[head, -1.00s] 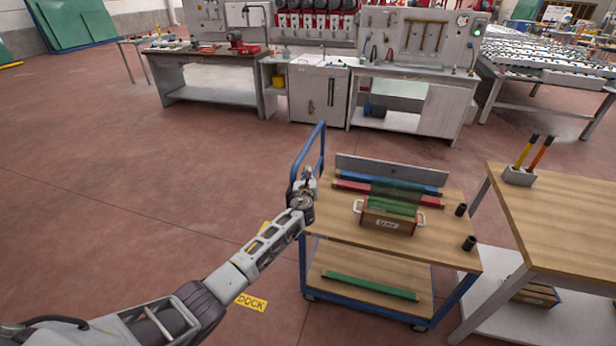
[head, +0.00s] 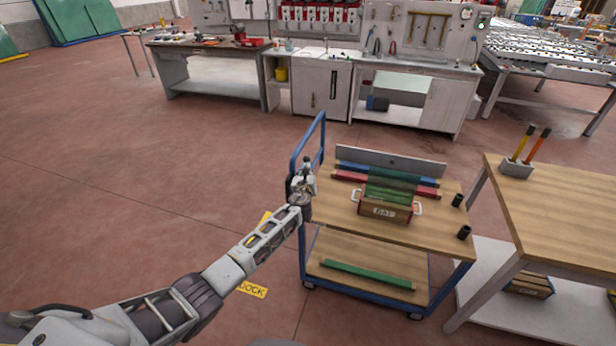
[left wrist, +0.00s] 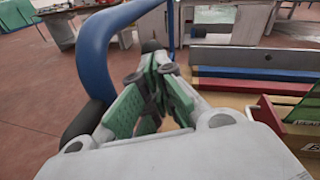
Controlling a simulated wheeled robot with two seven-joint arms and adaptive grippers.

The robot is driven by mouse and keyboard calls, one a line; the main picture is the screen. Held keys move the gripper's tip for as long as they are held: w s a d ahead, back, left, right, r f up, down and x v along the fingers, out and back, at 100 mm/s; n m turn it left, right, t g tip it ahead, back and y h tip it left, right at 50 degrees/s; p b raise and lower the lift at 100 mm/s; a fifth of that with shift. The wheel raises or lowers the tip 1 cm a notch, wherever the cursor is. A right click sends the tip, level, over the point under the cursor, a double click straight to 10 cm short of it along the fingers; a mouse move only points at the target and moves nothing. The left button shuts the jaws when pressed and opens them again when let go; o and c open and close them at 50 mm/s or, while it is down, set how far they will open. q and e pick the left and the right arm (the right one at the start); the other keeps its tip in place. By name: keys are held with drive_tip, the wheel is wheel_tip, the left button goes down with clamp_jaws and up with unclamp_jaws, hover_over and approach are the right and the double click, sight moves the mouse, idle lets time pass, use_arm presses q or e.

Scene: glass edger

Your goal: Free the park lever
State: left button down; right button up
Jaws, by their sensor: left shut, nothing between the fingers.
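My left gripper (head: 307,168) is shut and empty at the left end of the blue-framed cart (head: 437,289), close by its blue push handle (head: 322,138). In the left wrist view its green-padded fingers (left wrist: 150,84) are together, with the blue handle tube (left wrist: 96,50) just left of them. A small dark rounded piece (left wrist: 151,46) shows just beyond the fingertips. I cannot tell whether it is the park lever or whether the fingers touch it. No park lever can be made out clearly. My right gripper is not in view.
The cart top carries a red-ended box (head: 386,210) with green glass, red and blue bars, and two black cups. A wooden table (head: 552,210) stands close on the right. A yellow DOCK label (head: 253,290) marks the floor. Open floor lies left and behind.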

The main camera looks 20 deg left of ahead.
use_arm(q)
drive_tip(key=shift+s+d+r, duration=0.2)
drive_tip(key=shift+s+r, duration=0.2)
drive_tip(key=shift+s, duration=0.15)
drive_tip(key=s+d+r+p, duration=0.1)
drive_tip(key=s+r, duration=0.4)
drive_tip(key=s, duration=0.2)
drive_tip(key=shift+d+p, duration=0.35)
drive_tip(key=shift+s, duration=0.1)
idle(0.5)
